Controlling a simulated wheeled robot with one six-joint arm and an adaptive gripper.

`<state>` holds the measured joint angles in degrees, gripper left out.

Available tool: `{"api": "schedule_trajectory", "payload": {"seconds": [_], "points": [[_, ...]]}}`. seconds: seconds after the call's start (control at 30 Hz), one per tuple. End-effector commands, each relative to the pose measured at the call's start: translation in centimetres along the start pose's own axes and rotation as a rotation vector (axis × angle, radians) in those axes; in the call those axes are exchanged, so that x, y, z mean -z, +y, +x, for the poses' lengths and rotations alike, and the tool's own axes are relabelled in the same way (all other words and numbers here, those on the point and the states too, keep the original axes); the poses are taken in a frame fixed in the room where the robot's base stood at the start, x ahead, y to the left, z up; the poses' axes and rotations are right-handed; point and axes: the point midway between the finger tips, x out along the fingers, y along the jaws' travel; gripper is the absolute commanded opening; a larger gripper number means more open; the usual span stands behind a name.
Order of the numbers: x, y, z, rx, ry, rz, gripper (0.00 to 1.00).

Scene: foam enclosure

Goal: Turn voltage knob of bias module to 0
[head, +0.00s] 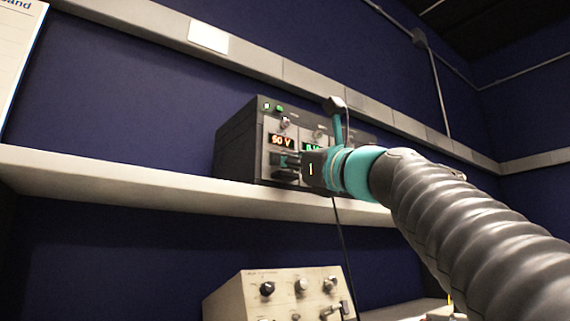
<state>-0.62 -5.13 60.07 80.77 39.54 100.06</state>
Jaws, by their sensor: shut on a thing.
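The bias module (237,148) is a dark box with a grey front panel, standing on the upper shelf. An orange-red display (281,140) on its left part reads about "60 V"; the first digit is hard to make out. A green display (314,149) to its right is partly covered by my arm.
The white shelf (150,177) runs under the module. A beige instrument (283,295) with several knobs stands below it. A dark cable (342,235) hangs from the shelf. A ledge (263,63) runs along the blue foam wall above.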

Motion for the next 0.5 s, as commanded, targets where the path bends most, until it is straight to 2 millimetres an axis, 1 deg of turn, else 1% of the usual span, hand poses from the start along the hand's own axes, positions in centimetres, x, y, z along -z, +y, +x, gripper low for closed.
{"api": "schedule_trajectory", "payload": {"seconds": [0.5], "points": [[-0.44,-0.66,0.21,-0.18,0.012,-0.431,0.0]]}}
